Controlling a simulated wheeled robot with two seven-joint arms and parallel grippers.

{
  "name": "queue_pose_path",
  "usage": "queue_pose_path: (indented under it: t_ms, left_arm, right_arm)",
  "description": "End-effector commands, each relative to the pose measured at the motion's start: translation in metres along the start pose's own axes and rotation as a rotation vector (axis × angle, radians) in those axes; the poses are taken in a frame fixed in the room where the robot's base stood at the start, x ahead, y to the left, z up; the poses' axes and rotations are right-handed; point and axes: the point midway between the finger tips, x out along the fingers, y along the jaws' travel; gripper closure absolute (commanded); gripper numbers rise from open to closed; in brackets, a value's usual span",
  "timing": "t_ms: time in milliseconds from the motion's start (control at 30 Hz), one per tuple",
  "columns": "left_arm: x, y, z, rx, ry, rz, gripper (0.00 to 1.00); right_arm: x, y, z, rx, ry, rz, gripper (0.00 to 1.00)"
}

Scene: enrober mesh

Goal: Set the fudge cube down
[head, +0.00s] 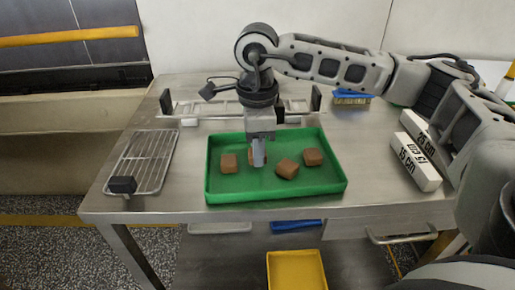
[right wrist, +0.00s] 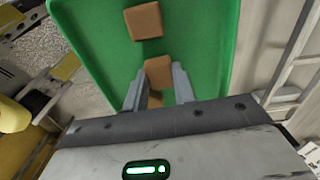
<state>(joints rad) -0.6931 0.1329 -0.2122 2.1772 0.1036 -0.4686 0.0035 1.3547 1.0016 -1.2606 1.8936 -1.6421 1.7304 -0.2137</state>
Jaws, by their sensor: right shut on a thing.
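My right gripper (head: 258,158) points down over the green tray (head: 213,188) and is shut on a brown fudge cube (head: 251,156). The fingers hide most of this cube in the head view. In the right wrist view, a cube (right wrist: 158,70) shows between the fingertips. I cannot tell whether the held cube touches the tray floor. Other brown cubes lie in the tray: one on the left (head: 228,162) and two on the right, a nearer one (head: 287,169) and a farther one (head: 312,157). My left gripper is not in view.
A wire mesh rack (head: 145,160) with a black block (head: 122,185) lies left of the tray. A metal frame (head: 205,108) stands behind the tray. A blue brush (head: 350,97) and white marked blocks (head: 415,160) are to the right. The tray's front left floor is bare.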

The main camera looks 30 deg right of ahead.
Motion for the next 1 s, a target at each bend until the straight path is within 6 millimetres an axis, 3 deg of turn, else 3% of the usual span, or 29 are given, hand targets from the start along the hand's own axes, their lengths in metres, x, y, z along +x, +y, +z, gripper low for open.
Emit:
queue_pose_path:
  t_ms: [467,500,567,600,867,1000]
  left_arm:
    - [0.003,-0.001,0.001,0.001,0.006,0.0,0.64]
    - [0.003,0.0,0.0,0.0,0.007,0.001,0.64]
    - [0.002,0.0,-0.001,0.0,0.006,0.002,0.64]
    - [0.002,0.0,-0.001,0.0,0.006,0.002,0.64]
    - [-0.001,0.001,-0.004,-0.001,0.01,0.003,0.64]
    - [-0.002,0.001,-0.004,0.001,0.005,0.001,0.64]
  right_arm:
    - [0.014,0.0,0.0,0.0,-0.002,-0.001,0.86]
    - [0.014,0.0,0.0,0.0,-0.002,-0.001,0.71]
    - [0.013,0.0,0.0,0.0,-0.002,-0.001,0.54]
    - [0.013,0.0,0.0,0.0,-0.002,-0.001,0.52]
    - [0.011,0.0,0.0,0.0,-0.002,-0.001,0.52]
    - [0.001,0.0,0.001,0.0,-0.004,-0.003,0.52]
